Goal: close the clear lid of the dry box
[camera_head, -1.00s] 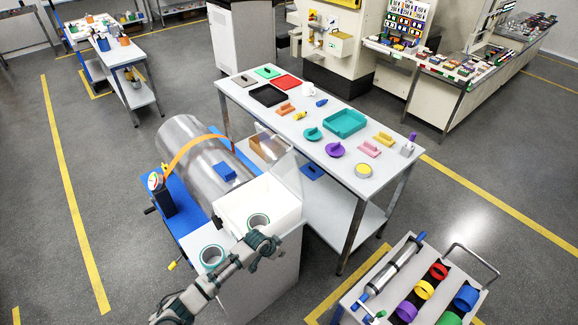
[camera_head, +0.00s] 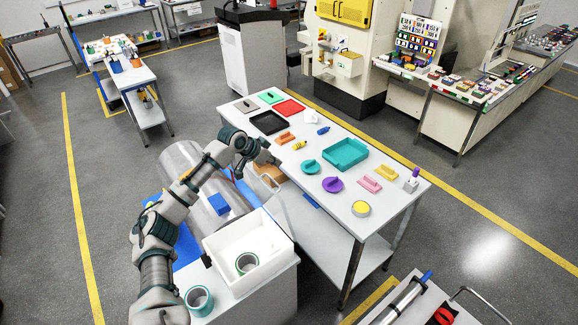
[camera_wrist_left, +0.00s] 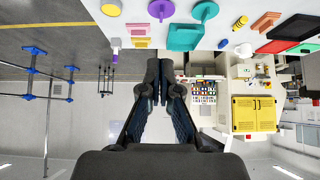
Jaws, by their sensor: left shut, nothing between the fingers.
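The dry box (camera_head: 213,252) is an open-topped white box on a white cabinet, in the lower middle of the head view. A green-rimmed roll (camera_head: 247,263) lies inside it. I cannot clearly make out the clear lid; the box's opening shows uncovered. My left gripper (camera_head: 270,160) is beyond the box's far side, raised near the table's left edge and apart from the box. In the left wrist view its fingers (camera_wrist_left: 161,78) are together with nothing between them. The box does not show there. My right gripper is not in view.
A second roll (camera_head: 199,300) stands on the cabinet in front of the box. A metal cylinder (camera_head: 183,163) lies behind it. The white table (camera_head: 300,178) to the right holds trays, a teal bin (camera_head: 345,154) and several small parts. A cart (camera_head: 410,305) stands at lower right.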

